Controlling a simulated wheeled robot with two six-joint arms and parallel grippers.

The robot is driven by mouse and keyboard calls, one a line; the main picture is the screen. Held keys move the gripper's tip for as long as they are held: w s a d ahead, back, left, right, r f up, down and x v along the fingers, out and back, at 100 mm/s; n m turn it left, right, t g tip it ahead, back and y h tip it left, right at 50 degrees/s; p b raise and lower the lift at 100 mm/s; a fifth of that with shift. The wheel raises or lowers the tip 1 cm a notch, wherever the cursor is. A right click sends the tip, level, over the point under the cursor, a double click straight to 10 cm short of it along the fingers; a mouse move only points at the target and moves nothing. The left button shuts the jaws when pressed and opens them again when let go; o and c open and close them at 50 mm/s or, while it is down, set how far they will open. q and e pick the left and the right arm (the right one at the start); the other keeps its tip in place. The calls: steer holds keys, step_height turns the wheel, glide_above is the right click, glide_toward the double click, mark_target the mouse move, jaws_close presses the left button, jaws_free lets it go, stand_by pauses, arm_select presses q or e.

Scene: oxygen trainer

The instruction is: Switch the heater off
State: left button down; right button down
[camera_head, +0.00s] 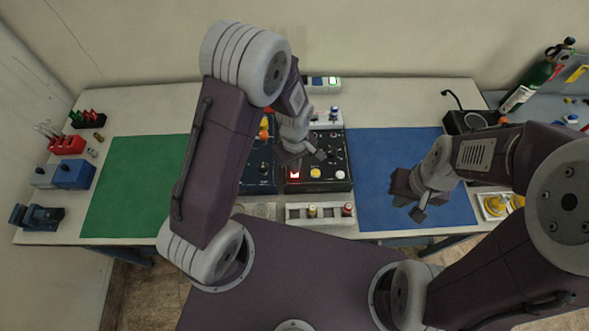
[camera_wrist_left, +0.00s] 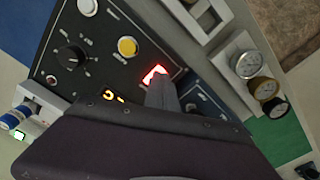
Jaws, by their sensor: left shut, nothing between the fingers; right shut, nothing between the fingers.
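A black control panel (camera_head: 333,143) stands at the middle of the table between the two mats. It carries a red-lit switch (camera_head: 294,173), a yellow round button (camera_head: 315,173) and a black knob. In the left wrist view the switch (camera_wrist_left: 153,75) glows red, beside the yellow button (camera_wrist_left: 127,46) and the knob (camera_wrist_left: 71,57). My left gripper (camera_head: 308,160) is shut and empty over the panel. Its fingertips (camera_wrist_left: 159,86) overlap the lower edge of the lit switch; I cannot tell whether they touch it. My right gripper (camera_head: 410,205) is shut and empty above the blue mat.
A dark blue panel (camera_head: 258,170) stands left of the black one. A pale gauge strip (camera_head: 330,217) lies in front. The green mat (camera_head: 130,185) and blue mat (camera_head: 385,160) are mostly clear. A green gas cylinder (camera_head: 530,85) is at the far right.

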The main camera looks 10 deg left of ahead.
arm_select(q)
steer(key=shift+f+b, duration=0.65)
steer(key=shift+f, duration=0.25)
steer(key=shift+r, duration=0.1)
stand_by(0.3)
step_height(320, 180, up, 7)
steer(key=p, duration=0.6)
steer(key=shift+p, duration=0.3)
